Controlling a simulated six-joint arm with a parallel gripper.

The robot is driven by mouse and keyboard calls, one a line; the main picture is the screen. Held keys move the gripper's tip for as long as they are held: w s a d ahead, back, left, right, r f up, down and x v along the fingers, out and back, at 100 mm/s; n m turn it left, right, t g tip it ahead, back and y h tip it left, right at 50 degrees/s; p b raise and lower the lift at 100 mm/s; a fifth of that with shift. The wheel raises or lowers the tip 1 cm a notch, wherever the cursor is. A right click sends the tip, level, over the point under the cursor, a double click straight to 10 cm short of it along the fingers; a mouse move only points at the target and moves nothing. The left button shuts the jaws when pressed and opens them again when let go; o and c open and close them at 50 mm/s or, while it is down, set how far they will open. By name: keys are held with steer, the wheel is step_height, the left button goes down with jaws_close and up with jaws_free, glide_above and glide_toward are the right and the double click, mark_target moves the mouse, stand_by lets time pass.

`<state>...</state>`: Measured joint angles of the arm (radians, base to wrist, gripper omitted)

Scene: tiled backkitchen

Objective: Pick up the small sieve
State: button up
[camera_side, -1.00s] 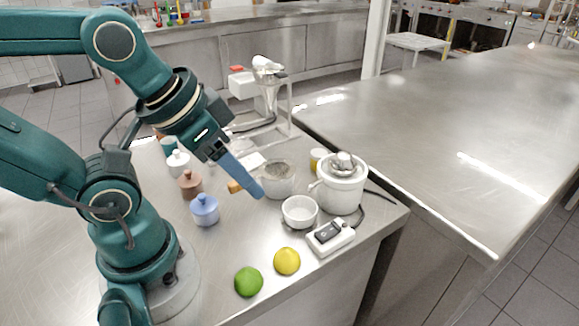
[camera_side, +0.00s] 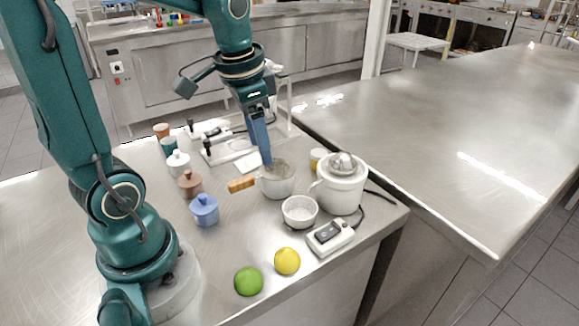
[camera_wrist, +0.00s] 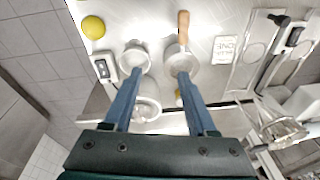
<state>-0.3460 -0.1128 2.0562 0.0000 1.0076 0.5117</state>
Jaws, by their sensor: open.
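The small sieve (camera_side: 278,168) appears as a round grey bowl at a white cup or pot (camera_side: 279,188); I cannot tell exactly how it rests there. A wooden handle (camera_side: 241,184) sticks out to the left. In the wrist view a round bowl (camera_wrist: 182,59) with the wooden handle (camera_wrist: 183,27) lies by the right fingertip. My gripper (camera_side: 267,163) is open, pointing down, with its blue fingers at the sieve's back rim in the side view. In the wrist view my gripper (camera_wrist: 160,74) has its fingers spread and nothing visible between them; contact with the sieve cannot be told.
A white bowl (camera_side: 300,212), a white juicer (camera_side: 342,188) and a switch box (camera_side: 330,236) stand to the right. A lemon (camera_side: 287,261) and lime (camera_side: 248,281) lie in front. Lidded pots, one blue (camera_side: 204,211), stand left. A wire stand (camera_side: 289,105) is behind.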

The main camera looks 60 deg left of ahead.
steer(key=n+g, duration=0.2)
glide_above(249, 176)
steer(key=shift+h, duration=0.4)
step_height(249, 176, down, 4)
steer(key=shift+w+d+f, duration=0.1)
steer(key=shift+d+f, duration=0.05)
steer(key=shift+f, duration=2.65)
jaws_close()
